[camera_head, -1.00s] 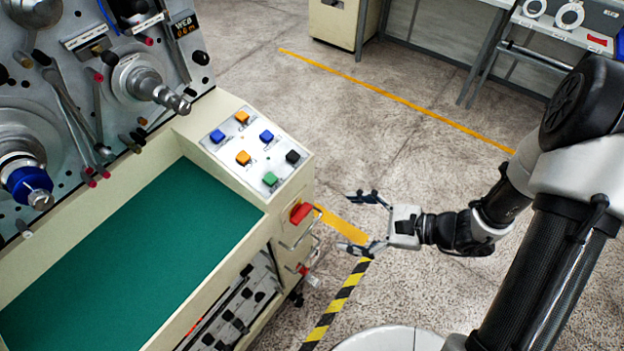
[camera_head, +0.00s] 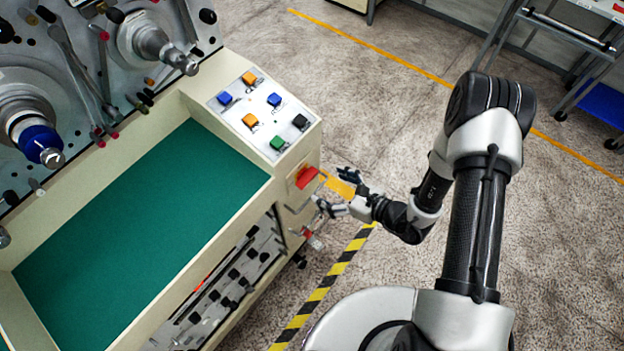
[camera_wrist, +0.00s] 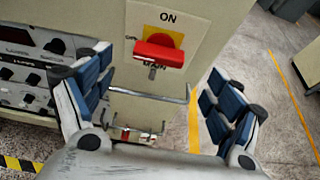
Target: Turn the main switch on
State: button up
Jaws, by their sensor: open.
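The main switch is a red rotary handle (camera_head: 306,177) on a yellow plate, on the end face of the cream machine cabinet. My gripper (camera_head: 333,190) is just right of the switch in the head view. In the wrist view my gripper (camera_wrist: 160,88) is open, with blue-padded fingers left and right of the switch. Nothing is between the fingers, and the handle appears ahead of them, apart.
A metal bar handle (camera_wrist: 150,95) sticks out below the switch, near the fingers. A button panel (camera_head: 264,115) tops the cabinet corner beside a green work surface (camera_head: 140,235). Open floor with a yellow line lies to the right.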

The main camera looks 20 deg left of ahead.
aim_at(309, 178)
jog(key=b+x, duration=0.1)
jog(key=x, duration=0.6)
jog(key=shift+w+a, duration=0.1)
jog(key=shift+a, duration=0.1)
jog(key=shift+c, duration=0.4)
jog(key=c, duration=1)
